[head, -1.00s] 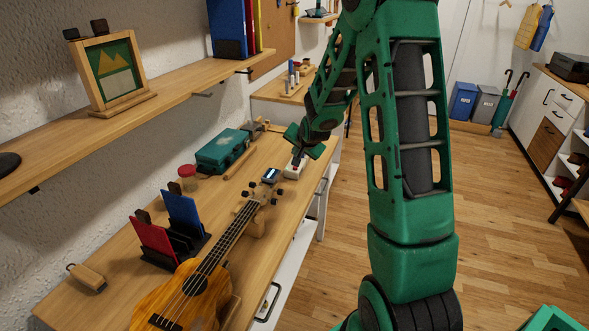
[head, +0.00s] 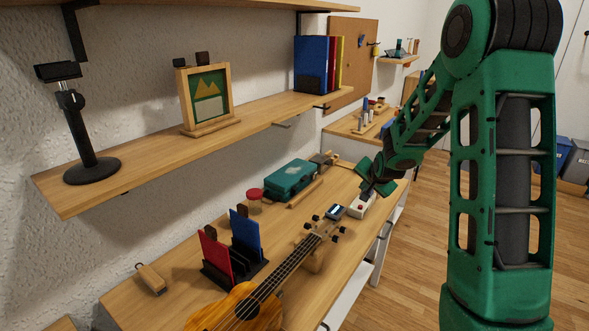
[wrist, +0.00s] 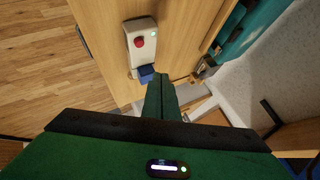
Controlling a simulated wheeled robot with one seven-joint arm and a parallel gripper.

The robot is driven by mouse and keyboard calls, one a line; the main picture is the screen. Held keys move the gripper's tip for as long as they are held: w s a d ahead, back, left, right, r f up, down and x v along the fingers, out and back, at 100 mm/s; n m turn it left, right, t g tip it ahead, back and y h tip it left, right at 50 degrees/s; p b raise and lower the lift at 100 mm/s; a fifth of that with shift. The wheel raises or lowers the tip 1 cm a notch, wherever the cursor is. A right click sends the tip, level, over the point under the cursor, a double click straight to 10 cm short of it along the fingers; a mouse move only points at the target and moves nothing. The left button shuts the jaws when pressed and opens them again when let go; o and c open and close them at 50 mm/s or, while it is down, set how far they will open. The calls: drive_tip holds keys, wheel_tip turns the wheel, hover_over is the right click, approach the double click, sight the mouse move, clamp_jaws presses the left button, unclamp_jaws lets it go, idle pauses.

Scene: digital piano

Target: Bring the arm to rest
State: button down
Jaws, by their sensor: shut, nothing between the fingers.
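My green arm reaches from the right of the head view out over the wooden bench (head: 285,232). My gripper (head: 369,188) is at its far end, beside a white box (head: 361,206) near the bench's front edge. In the wrist view my gripper (wrist: 160,78) has its two green fingers together with nothing between them. The white box there (wrist: 138,53) has a red button and a small lit green spot. It lies just beyond the fingertips, and I cannot tell whether they touch it.
A ukulele (head: 270,289), red and blue upright pieces in a black rack (head: 217,274), and a teal case (head: 291,178) are on the bench. A shelf (head: 150,160) above holds a framed picture (head: 208,97) and a black stand (head: 90,166). Open floor lies to the right.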

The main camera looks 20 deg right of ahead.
drive_tip(key=s+a+r+n+g+y, duration=0.1)
drive_tip(key=s+a+r+n+g, duration=0.1)
drive_tip(key=s, duration=1.3)
drive_tip(key=s+a+r+n+g+y, duration=0.1)
drive_tip(key=s+a+r+n+g, duration=0.1)
drive_tip(key=s, duration=1.3)
drive_tip(key=s+a+r+n+g, duration=0.1)
drive_tip(key=s+a+r+g, duration=0.2)
drive_tip(key=s, duration=1.2)
wheel_tip(320, 180, up, 2)
drive_tip(key=shift+s+a+n+g+y, duration=0.2)
drive_tip(key=shift+n+g+y, duration=0.2)
drive_tip(key=shift+g, duration=0.5)
drive_tip(key=shift+w, duration=0.1)
drive_tip(key=shift+w+f, duration=0.25)
drive_tip(key=shift+w, duration=0.35)
